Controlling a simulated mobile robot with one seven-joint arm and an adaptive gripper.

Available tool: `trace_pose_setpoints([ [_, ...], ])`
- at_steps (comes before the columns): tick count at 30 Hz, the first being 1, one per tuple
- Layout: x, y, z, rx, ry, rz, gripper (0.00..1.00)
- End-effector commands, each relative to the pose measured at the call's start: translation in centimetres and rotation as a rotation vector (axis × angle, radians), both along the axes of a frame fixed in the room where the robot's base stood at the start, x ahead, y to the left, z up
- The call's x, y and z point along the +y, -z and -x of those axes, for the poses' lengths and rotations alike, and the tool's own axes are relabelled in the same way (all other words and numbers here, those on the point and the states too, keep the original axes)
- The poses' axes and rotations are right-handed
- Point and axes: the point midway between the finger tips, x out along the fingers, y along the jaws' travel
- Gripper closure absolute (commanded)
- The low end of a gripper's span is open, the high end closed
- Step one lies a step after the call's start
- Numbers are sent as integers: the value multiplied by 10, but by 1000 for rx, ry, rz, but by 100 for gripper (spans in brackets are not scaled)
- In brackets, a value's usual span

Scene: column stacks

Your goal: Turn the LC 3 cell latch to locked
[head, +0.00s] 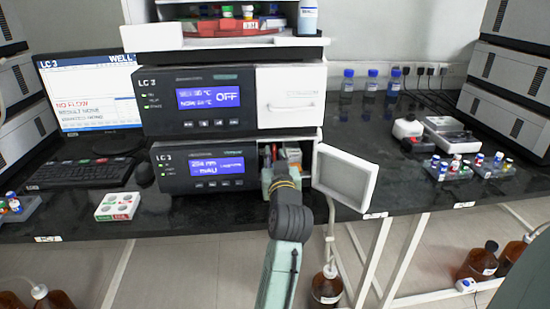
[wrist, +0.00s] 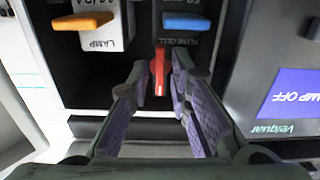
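The LC 3 detector (head: 210,168) is the lower box of the stack, and its white door (head: 345,177) stands open to the right. My gripper (head: 280,160) reaches into the open bay, and my arm hides much of it. In the wrist view, a red latch lever (wrist: 158,72) stands under a blue tab (wrist: 186,22) on the upside-down "FLOW CELL" label. My gripper (wrist: 160,82) has its two fingers apart, one on each side of the red lever, with a gap visible on both sides.
An orange tab (wrist: 83,21) with a "LAMP" label sits left of the cell in the wrist view. The upper LC 3 module (head: 190,100) is directly above the bay.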

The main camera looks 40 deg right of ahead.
Motion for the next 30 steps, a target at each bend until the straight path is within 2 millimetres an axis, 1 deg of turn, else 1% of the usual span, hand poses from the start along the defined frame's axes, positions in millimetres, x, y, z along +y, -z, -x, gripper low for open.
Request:
trace_pose_setpoints([
  [1,0,0,0,0,0,0,76],
  [3,0,0,0,-1,0,0,72],
  [11,0,0,0,-1,0,0,72],
  [14,3,0,5,-1,0,0,72],
  [17,10,0,17,-1,0,0,72],
  [24,37,0,61,-1,1,1,72],
  [30,55,0,90,-1,1,-1,72],
])
